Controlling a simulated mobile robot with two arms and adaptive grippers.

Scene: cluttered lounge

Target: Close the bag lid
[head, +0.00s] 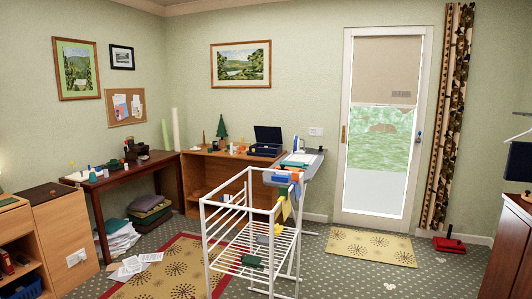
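A small dark blue case (264,150) with its lid (268,134) raised stands on the wooden cabinet (215,157) against the back wall. It may be the bag; at this distance I cannot make out its inside or its hinge. Neither of my grippers is in the head view.
A white drying rack (240,240) and an ironing board (302,158) stand in front of and beside the cabinet. A dark table (130,168) is at the left. Papers (130,267) lie on the floor near the red-edged rug (185,270).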

